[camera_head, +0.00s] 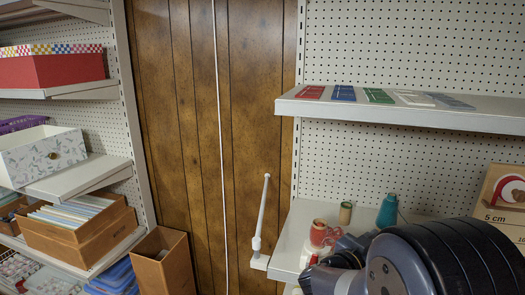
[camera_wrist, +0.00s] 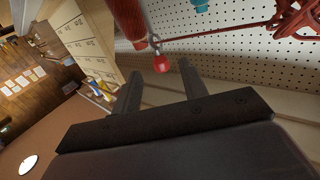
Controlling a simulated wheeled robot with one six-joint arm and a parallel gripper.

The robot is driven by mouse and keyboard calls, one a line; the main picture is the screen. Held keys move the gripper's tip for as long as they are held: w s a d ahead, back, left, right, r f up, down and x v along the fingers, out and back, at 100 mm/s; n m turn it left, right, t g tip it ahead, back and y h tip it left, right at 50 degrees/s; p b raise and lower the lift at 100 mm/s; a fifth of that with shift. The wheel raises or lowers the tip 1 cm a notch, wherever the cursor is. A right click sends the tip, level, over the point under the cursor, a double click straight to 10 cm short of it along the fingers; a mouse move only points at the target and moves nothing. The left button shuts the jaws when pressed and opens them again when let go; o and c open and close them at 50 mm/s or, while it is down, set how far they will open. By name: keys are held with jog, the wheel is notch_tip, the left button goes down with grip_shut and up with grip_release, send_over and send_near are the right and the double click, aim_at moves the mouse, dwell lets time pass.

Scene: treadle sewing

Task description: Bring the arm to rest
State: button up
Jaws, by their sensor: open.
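In the wrist view my gripper (camera_wrist: 160,70) is open, with its two dark fingers apart. A small red knob (camera_wrist: 161,63) on a metal piece appears between the fingertips; I cannot tell how far beyond them it is, and the fingers are not seen closed on it. In the head view my arm (camera_head: 430,262) fills the lower right, in front of the lower right shelf. My gripper cannot be made out clearly there.
A red spool (camera_head: 320,234), an olive spool (camera_head: 345,213) and a teal cone (camera_head: 387,211) stand near my arm on the lower shelf. The upper shelf (camera_head: 420,113) overhangs them. A white rod (camera_head: 262,208) stands left of the shelf. Boxes fill the left shelves.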

jog(key=w+d+n+t+y+b, duration=0.1)
jog(key=w+d+n+t+y, duration=0.1)
jog(key=w+d, duration=0.3)
jog(key=shift+w+d+t+y, duration=0.15)
jog(key=shift+w+t+y, duration=0.2)
jog(key=shift+w, duration=0.35)
